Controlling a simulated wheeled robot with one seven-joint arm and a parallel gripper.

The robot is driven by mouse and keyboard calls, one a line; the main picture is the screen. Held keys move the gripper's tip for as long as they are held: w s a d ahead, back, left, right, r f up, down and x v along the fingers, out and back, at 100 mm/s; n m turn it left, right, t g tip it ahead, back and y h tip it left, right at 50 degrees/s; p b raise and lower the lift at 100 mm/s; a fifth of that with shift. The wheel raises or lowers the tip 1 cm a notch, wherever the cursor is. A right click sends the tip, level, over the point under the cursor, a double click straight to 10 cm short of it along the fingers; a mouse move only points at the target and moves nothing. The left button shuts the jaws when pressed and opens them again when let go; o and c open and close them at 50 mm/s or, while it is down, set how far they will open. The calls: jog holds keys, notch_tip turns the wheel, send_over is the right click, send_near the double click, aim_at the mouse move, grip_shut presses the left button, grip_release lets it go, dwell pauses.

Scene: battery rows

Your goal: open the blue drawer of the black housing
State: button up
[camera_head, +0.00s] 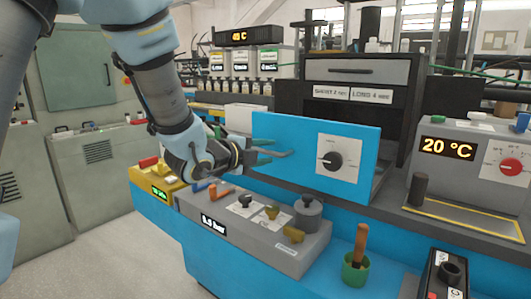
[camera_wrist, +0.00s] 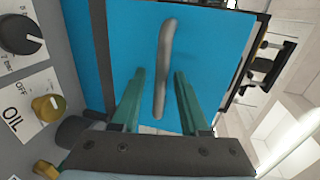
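The black housing (camera_head: 414,75) stands on the bench at the back, right of centre in the head view. The blue drawer (camera_head: 295,145) has a flat blue front with a white dial plate, and this front stands out forward of the housing, with a dark space behind its right edge. In the wrist view, the blue front (camera_wrist: 215,50) carries a grey bar handle (camera_wrist: 164,60). My gripper (camera_head: 280,155) is at the left part of the front. Its green fingers (camera_wrist: 160,95) are apart, one on each side of the handle, with visible gaps to it.
A grey valve box (camera_head: 265,235) with knobs and a small pot lies below my gripper. A green cup with a wooden-handled tool (camera_head: 355,270) stands in front of the drawer. A 20 °C unit (camera_head: 455,170) is at the right.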

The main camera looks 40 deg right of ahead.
jog(key=b+v, duration=0.1)
jog(key=v, duration=0.9)
jog(key=shift+a, duration=0.4)
jog(key=shift+r, duration=0.1)
jog(key=w+a+f+n+t+y, duration=0.4)
jog(key=w+a+f+n+y, duration=0.1)
jog(key=w+a+n, duration=0.35)
jog(key=w+a+f+n+y, duration=0.2)
jog(key=a+f+n+y, duration=0.1)
jog(key=a+n, duration=0.4)
jog(key=w+a+f+n+y, duration=0.2)
jog(key=a+f+n+y, duration=0.2)
jog(key=a, duration=0.5)
jog(key=s+a+f+n+g+y, duration=0.35)
jog(key=s+a+n+g, duration=0.45)
jog(key=a+n, duration=0.5)
notch_tip(320, 180, up, 13)
jog(key=t+p, duration=0.1)
jog(key=p, duration=1.2)
jog(key=shift+s+m+t+h+p, duration=0.3)
jog(key=shift+s+m+h+p, duration=0.05)
jog(key=shift+s, duration=0.05)
